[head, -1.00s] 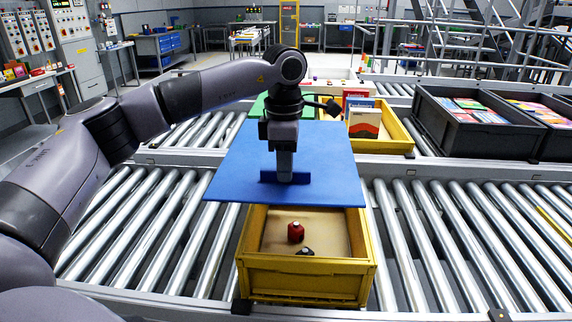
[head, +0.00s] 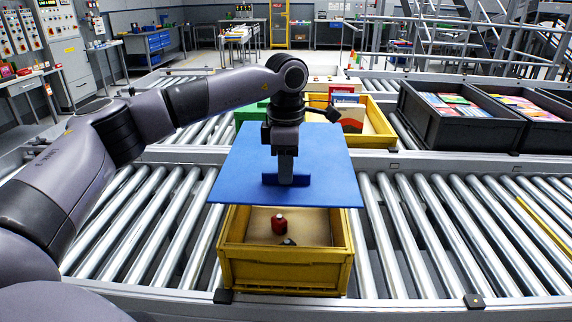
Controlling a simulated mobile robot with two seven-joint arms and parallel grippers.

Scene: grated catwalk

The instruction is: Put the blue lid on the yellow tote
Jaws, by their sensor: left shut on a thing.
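The blue lid (head: 325,165) is a flat square panel with a raised handle bar in its middle. My left gripper (head: 285,176) is shut on that handle and holds the lid roughly level. The yellow tote (head: 285,272) sits on the near roller conveyor, open at its front part. The lid hangs above the tote's far part and hides it; the lid's near edge lies across the tote's opening. A red item (head: 279,223) and a small dark item (head: 289,242) lie inside the tote. My right gripper is out of view.
Another yellow tote (head: 385,140) with boxes stands behind on the far conveyor. Two dark crates with colourful packs, one of them here (head: 455,130), stand at the right. Bare rollers (head: 430,230) lie to both sides of the near tote.

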